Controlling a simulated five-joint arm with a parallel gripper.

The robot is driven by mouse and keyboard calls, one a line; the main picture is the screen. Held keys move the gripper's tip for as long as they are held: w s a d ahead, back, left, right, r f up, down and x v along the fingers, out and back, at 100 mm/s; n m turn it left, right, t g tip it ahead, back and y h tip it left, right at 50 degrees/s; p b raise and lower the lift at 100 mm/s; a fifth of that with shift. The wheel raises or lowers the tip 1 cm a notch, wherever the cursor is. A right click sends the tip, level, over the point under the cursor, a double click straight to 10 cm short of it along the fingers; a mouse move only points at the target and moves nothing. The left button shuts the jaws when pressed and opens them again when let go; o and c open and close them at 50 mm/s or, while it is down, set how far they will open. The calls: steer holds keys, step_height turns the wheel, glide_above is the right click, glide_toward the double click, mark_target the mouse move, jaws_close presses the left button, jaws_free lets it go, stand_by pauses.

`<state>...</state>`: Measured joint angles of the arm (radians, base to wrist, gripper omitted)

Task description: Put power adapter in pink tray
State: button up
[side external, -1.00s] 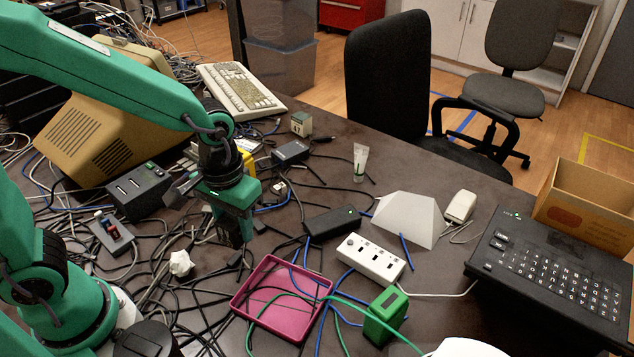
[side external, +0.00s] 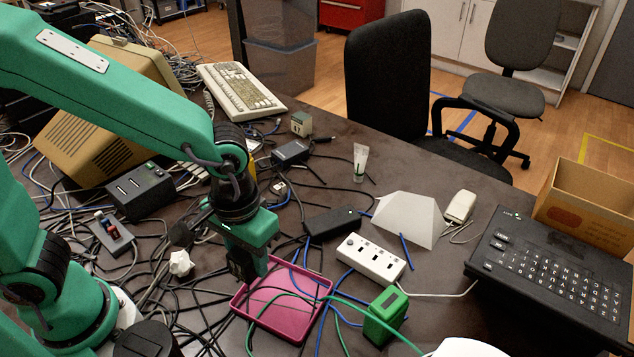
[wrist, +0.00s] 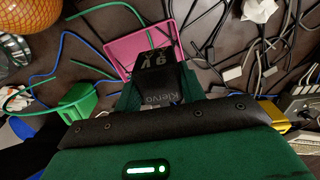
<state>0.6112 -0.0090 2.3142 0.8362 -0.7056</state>
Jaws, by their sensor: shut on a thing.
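The power adapter (wrist: 155,78) is black with "9V" and "Kiervo" lettering in the wrist view. My gripper (wrist: 158,92) is shut on it. In the side external view, my gripper (side external: 250,258) holds the dark adapter (side external: 240,267) at the back left corner of the pink tray (side external: 283,318). Gripper and adapter hide part of that corner. The tray also shows just beyond the adapter in the wrist view (wrist: 120,47). The tray holds no object that I can see, but a green cable crosses it. The adapter's height over the tray is hard to tell.
A white power strip (side external: 370,258) and a green box (side external: 385,314) stand right of the tray. A black power brick (side external: 332,223) lies behind it. A crumpled white piece (side external: 181,263) lies to the left. Tangled cables cover much of the left table.

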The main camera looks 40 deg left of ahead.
steer(key=s+d+m, duration=0.1)
steer(key=s+d, duration=0.6)
steer(key=shift+s+d+r, duration=0.15)
steer(key=shift+d+r, duration=0.05)
steer(key=shift+d, duration=0.1)
glide_above(282, 299)
step_height(282, 299, down, 7)
steer(key=shift+f, duration=2)
steer(key=shift+f, duration=0.1)
steer(key=o, duration=1.1)
